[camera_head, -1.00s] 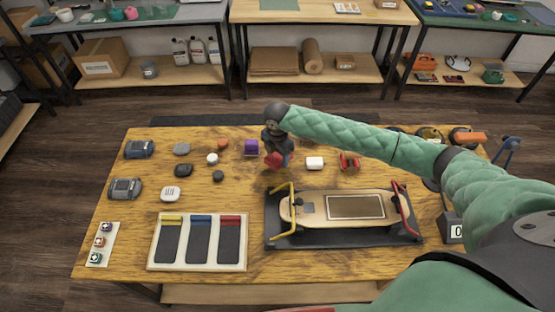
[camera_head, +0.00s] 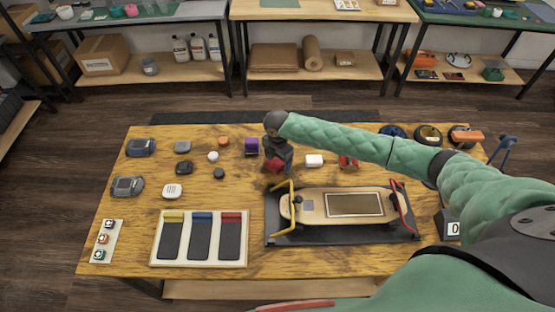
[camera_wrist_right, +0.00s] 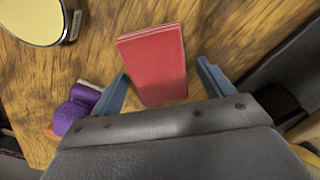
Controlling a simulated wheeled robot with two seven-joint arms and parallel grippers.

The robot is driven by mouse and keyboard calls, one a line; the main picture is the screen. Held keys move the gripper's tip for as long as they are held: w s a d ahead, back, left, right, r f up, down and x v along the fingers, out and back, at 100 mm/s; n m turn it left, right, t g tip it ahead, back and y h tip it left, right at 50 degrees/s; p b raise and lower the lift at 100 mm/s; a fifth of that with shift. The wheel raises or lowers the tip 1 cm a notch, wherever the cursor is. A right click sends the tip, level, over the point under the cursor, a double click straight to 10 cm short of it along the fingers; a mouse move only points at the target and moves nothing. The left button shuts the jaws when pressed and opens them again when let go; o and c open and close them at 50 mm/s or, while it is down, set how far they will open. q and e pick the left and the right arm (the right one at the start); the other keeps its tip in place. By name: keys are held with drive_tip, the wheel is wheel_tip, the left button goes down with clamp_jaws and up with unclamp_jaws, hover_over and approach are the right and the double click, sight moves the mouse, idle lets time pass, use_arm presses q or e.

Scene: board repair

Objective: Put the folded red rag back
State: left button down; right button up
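The folded red rag (camera_head: 275,166) lies on the wooden table, behind the skateboard and partly hidden by my right gripper (camera_head: 279,158) in the head view. In the right wrist view the rag (camera_wrist_right: 155,62) is a flat red block. It sits between and just ahead of the two blue-grey fingers of the right gripper (camera_wrist_right: 162,88). The fingers stand apart, with narrow gaps visible on both sides of the rag. My left gripper is in neither view.
A skateboard (camera_head: 356,205) lies on a dark mat with red and yellow clamps, in front of the gripper. A purple box (camera_head: 251,146) stands to its left. A cream tray (camera_head: 153,240) with three dark strips is at front left. Several small parts lie around.

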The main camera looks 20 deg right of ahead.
sight(278, 161)
drive_tip(key=shift+r, duration=0.1)
drive_tip(key=shift+r, duration=0.2)
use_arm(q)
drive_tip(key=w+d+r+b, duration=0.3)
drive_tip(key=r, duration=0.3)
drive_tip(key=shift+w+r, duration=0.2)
use_arm(e)
wheel_tip(278, 161, up, 12)
drive_tip(key=shift+f, duration=0.15)
